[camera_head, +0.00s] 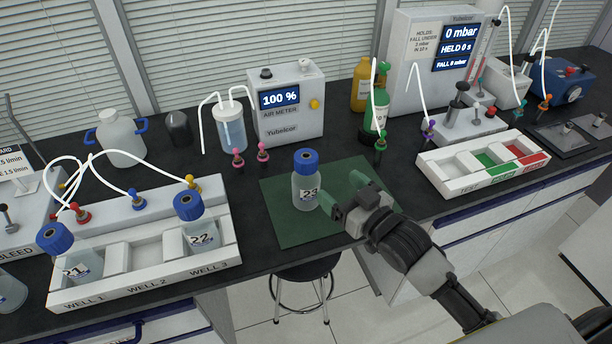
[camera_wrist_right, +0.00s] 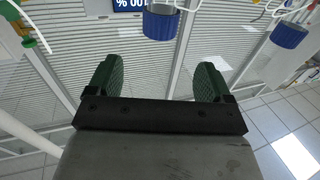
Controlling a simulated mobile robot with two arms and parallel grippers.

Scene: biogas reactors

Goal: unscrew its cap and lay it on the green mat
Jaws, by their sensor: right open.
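A clear bottle (camera_head: 306,190) with a blue cap (camera_head: 306,160) and a label reading 23 or similar stands upright on the green mat (camera_head: 283,226). The cap is on the bottle. My right gripper (camera_head: 343,199) is just to the right of the bottle, its green fingers apart and nothing between them. In the right wrist view, the open fingers (camera_wrist_right: 154,80) show, with a blue cap (camera_wrist_right: 160,24) beyond them at the top and another blue cap (camera_wrist_right: 288,34) at the upper right. My left gripper is not in view.
A white rack (camera_head: 150,287) at left holds bottles 21 and 22, with its middle well empty. The air meter (camera_head: 287,103) stands behind the mat. A green bottle (camera_head: 376,112) is behind right. A sorting tray (camera_head: 484,164) is at right. Bare mat lies around the bottle.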

